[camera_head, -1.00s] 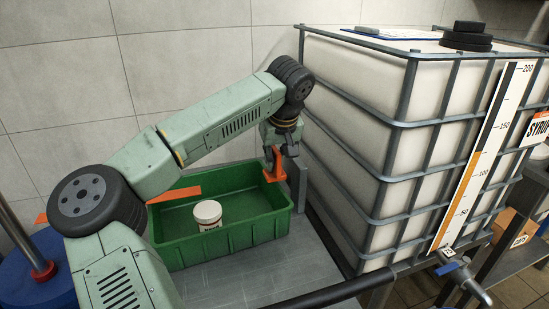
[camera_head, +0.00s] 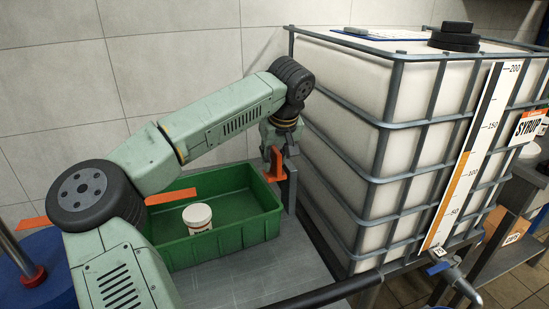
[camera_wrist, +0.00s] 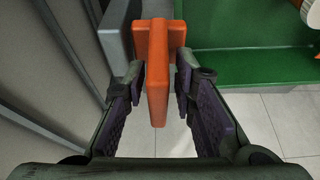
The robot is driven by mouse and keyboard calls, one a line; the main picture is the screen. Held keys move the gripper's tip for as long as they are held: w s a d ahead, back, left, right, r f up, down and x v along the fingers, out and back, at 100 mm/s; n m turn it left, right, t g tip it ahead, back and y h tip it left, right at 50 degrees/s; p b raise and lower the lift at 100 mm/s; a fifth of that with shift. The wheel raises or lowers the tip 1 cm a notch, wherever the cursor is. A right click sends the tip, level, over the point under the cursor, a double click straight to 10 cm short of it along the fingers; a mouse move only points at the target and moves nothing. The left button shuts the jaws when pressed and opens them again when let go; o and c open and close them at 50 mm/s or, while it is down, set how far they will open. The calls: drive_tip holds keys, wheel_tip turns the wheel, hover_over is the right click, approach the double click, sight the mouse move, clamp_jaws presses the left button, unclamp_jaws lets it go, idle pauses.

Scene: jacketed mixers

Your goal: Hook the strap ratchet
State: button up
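An orange T-shaped piece, apparently the strap ratchet (camera_head: 274,166), is at my gripper (camera_head: 279,147), by the right end of the green crate. In the wrist view the orange ratchet (camera_wrist: 157,80) stands between the two fingertips of my gripper (camera_wrist: 161,86), which lie close along both its sides. It moves along with the gripper, so the gripper appears shut on it. A thin gap seems to show on the right; contact is hard to see. No hooking point can be made out.
The green crate (camera_head: 222,247) holds a white lidded jar (camera_head: 197,217). A grey upright (camera_head: 291,182) stands close by the gripper. The caged white tank (camera_head: 340,140) fills the right. An orange strip (camera_head: 172,196) shows behind my arm. The grey bench top is clear in front.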

drive_tip(key=shift+o, duration=0.4)
drive_tip(key=v, duration=1.2)
drive_tip(key=shift+o, duration=0.5)
